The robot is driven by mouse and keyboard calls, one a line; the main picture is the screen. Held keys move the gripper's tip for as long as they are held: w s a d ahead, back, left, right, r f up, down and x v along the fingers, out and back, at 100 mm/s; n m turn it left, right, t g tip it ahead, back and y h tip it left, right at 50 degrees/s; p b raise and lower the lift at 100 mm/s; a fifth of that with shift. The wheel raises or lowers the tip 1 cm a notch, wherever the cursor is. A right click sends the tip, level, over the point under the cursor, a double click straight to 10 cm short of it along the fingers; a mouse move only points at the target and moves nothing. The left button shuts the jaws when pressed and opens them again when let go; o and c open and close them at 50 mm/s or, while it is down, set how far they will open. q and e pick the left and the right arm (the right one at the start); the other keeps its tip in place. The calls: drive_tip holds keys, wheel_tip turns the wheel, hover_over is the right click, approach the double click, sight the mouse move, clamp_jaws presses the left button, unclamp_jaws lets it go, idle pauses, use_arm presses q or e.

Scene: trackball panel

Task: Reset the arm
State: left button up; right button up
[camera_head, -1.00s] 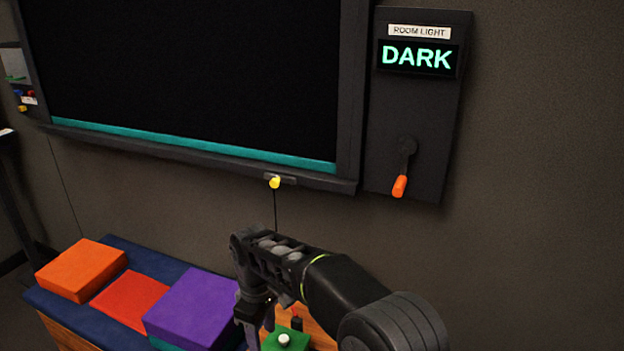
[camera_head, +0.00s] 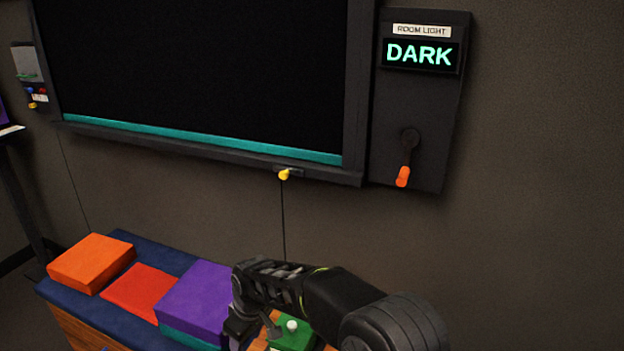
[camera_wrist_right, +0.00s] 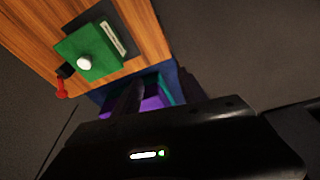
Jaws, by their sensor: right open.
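My right arm reaches across the bottom of the head view. Its gripper (camera_head: 255,328) points down beside the green panel (camera_head: 302,341), which carries a white ball (camera_head: 292,325). In the right wrist view the two dark fingers (camera_wrist_right: 160,92) are apart with nothing between them. There the green panel (camera_wrist_right: 97,44) and its white ball (camera_wrist_right: 84,62) lie on a wooden top (camera_wrist_right: 40,30), apart from the fingers. My left gripper is in no view.
Purple (camera_head: 196,298), red (camera_head: 141,292) and orange (camera_head: 91,262) blocks sit on a blue top, left of the gripper. A red-tipped lever (camera_wrist_right: 62,88) is beside the panel. On the wall are a dark board (camera_head: 200,75), a yellow knob (camera_head: 284,174) and an orange-tipped lever (camera_head: 403,176) under a "DARK" sign.

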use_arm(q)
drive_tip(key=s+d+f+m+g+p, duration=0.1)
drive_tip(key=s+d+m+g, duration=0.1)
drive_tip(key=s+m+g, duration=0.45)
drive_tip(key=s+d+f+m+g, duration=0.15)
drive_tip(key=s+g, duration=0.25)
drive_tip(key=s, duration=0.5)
use_arm(e)
drive_tip(key=s+d+f+m+y+p, duration=0.15)
drive_tip(key=s+d+f+m, duration=0.45)
drive_tip(key=f, duration=0.6)
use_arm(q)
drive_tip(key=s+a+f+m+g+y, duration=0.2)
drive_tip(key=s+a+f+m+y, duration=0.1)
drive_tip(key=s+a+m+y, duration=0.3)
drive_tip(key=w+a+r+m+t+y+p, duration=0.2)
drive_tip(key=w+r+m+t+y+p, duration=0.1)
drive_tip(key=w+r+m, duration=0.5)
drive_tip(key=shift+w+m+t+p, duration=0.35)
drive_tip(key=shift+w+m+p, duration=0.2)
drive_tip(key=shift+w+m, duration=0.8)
use_arm(e)
drive_tip(key=s+d+f+m, duration=0.1)
drive_tip(key=s+d+m, duration=0.2)
drive_tip(key=s+d, duration=0.5)
drive_tip(key=s+d+f+m+g, duration=0.1)
drive_tip(key=s+d+m, duration=0.3)
drive_tip(key=s+d, duration=0.4)
drive_tip(key=shift+s+d+f, duration=0.25)
drive_tip(key=shift+s, duration=3.15)
